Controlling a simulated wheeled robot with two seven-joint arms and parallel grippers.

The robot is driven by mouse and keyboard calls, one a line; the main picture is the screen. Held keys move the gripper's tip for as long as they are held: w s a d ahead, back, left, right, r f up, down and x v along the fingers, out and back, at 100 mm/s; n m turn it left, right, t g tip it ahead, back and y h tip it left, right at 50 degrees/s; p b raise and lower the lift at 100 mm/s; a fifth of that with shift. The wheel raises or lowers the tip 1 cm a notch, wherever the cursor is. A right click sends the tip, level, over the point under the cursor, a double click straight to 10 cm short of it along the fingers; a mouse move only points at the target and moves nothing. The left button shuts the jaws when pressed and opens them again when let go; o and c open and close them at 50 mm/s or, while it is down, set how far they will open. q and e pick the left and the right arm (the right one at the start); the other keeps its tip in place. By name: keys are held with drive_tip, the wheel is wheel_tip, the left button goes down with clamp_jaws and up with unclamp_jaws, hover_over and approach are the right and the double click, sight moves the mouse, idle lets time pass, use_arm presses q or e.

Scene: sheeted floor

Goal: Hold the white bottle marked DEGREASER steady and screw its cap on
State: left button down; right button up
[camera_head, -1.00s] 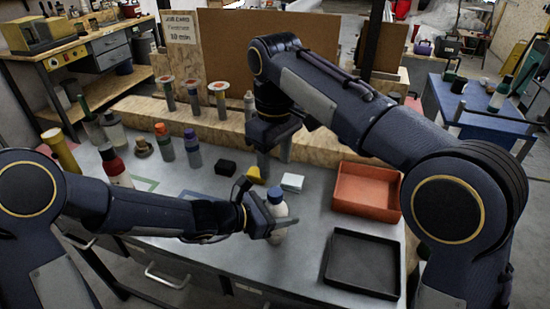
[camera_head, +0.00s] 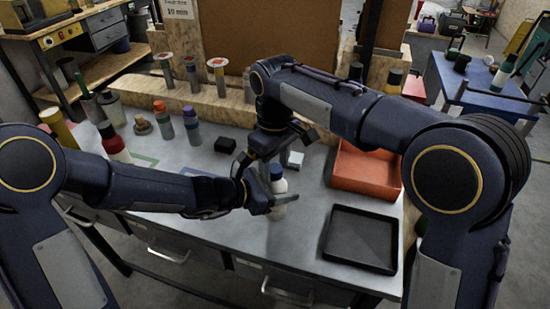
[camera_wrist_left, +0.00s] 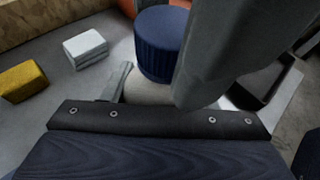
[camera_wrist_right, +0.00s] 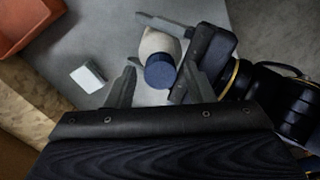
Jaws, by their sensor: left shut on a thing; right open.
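The white bottle (camera_head: 281,188) stands near the front edge of the grey bench, with a blue cap (camera_head: 277,171) sitting on its top. I cannot read its marking or tell how tight the cap is. My left gripper (camera_head: 268,204) is shut around the bottle's body from the side. The ribbed blue cap shows above the fingers in the left wrist view (camera_wrist_left: 163,45). My right gripper (camera_head: 270,158) is open above and just behind the bottle. In the right wrist view the cap (camera_wrist_right: 160,72) lies between its spread fingers (camera_wrist_right: 162,88), apart from them.
An orange bin (camera_head: 366,168) and a black tray (camera_head: 360,239) are to the right.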

drive_tip(key=c, duration=1)
drive_tip(key=m, duration=0.5)
drive_tip(key=o, duration=1.1)
drive_tip(key=shift+o, duration=0.2)
wheel_tip(320, 180, up, 12)
